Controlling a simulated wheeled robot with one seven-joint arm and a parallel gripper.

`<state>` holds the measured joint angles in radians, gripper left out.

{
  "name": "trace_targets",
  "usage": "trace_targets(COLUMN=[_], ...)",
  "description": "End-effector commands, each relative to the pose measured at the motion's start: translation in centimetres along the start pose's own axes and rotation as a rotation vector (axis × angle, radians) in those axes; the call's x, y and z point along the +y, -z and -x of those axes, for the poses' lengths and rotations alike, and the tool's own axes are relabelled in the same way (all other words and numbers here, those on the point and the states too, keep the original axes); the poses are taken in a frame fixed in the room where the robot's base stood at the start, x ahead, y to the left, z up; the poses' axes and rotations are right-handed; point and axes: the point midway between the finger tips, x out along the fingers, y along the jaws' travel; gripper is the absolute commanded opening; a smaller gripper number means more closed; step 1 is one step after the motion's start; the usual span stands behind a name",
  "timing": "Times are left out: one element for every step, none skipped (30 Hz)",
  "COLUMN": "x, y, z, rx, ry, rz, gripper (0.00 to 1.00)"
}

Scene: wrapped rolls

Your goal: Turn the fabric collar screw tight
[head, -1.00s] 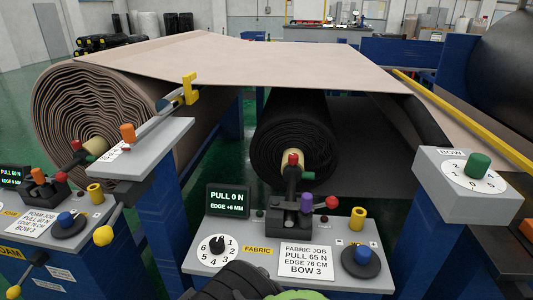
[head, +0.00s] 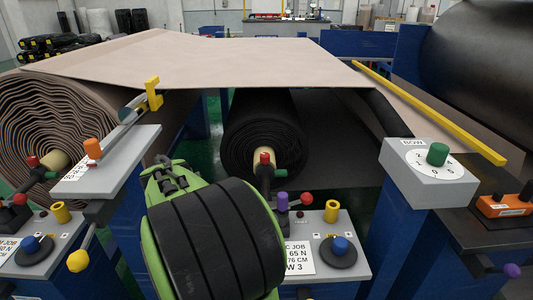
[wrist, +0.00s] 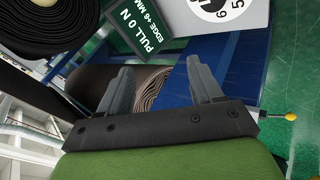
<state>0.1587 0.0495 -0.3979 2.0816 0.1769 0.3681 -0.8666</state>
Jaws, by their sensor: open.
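The fabric stand holds a black roll (head: 262,135) on a pale core. A red knob (head: 265,158) stands upright on the dark shaft mount at the core's near end; it looks like the collar screw, but I cannot tell its tightness. The black roll also shows at the upper left of the wrist view (wrist: 40,25). The red knob is not seen there.
The fabric panel's display (wrist: 140,30) reads PULL 0 N, EDGE +6 MM. A purple knob (head: 282,201), a red-tipped lever (head: 306,198) and a blue knob (head: 340,245) crowd the panel. The grey BOW box (head: 430,185) stands right; the foam stand's grey arm (head: 110,165) stands left.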

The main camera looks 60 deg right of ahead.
Motion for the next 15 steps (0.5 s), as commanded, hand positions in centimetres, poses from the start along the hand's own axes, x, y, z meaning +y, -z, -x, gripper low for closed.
trace_targets(x=[3.5, 5.6, 8.2, 10.3, 12.2, 14.8, 16.6, 18.3, 20.4, 21.9, 23.1, 24.6, 25.4, 26.1, 26.8], y=[-1.2, -2.1, -3.3, -4.3, -5.4, -6.8, -7.8, -8.6, -9.7, -10.3, -10.8, -11.2, -11.3, -11.4, -11.4], z=[-2.6, -3.9, -5.6, -6.7, -7.7, -8.8, -9.5, -10.1, -10.8, -11.2, -11.6, -12.0, -12.4, -12.6, -13.0], rx=[-0.079, -0.126, -0.195, -0.251, -0.311, -0.395, -0.462, -0.53, -0.624, -0.693, -0.759, -0.84, -0.893, -0.941, -0.992], ry=[-0.08, -0.132, -0.197, -0.245, -0.288, -0.342, -0.377, -0.41, -0.444, -0.466, -0.482, -0.5, -0.508, -0.513, -0.517], rz=[0.078, 0.139, 0.231, 0.307, 0.387, 0.503, 0.594, 0.692, 0.828, 0.934, 1.037, 1.167, 1.258, 1.339, 1.43], gripper=[0.65, 0.65, 0.65, 0.65, 0.65, 0.65, 0.65, 0.65, 0.65, 0.65, 0.65, 0.65, 0.65, 0.65, 0.65])
